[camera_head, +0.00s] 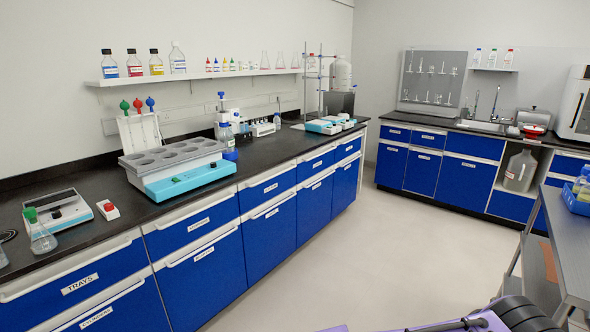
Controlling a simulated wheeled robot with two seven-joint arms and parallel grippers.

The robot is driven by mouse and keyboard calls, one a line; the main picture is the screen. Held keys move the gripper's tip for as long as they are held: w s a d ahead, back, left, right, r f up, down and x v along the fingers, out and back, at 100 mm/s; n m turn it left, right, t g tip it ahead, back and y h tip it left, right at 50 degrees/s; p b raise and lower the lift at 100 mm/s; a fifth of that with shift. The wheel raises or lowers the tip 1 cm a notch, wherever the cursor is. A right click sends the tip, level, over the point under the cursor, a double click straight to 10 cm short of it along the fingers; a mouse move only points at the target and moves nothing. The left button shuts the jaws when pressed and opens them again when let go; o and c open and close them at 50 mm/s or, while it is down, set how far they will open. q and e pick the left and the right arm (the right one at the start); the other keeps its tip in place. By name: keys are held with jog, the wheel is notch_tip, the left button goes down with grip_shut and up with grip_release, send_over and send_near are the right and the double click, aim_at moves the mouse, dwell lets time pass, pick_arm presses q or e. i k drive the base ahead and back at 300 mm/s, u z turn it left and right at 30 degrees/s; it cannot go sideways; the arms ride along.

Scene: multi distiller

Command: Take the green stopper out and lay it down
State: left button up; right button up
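A green stopper (31,214) sits in the neck of a clear conical flask (42,239). The flask stands upright near the front edge of the black counter at the far left. A digital balance with a white and teal body (56,214) is just behind and beside it. Neither of my grippers can be made out. Only purple and black parts, likely of my own arm, show at the bottom edge, far from the flask.
A small white device with a red top (109,209) is right of the balance. A grey-and-teal bath with round wells (175,166) stands further right. Bare black counter (150,205) lies between them. A grey cart (570,240) is at right; the floor between is open.

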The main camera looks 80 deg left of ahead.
aim_at(28, 212)
jog(key=u, duration=2.85)
jog(key=i, duration=2.4)
jog(key=u, duration=3.4)
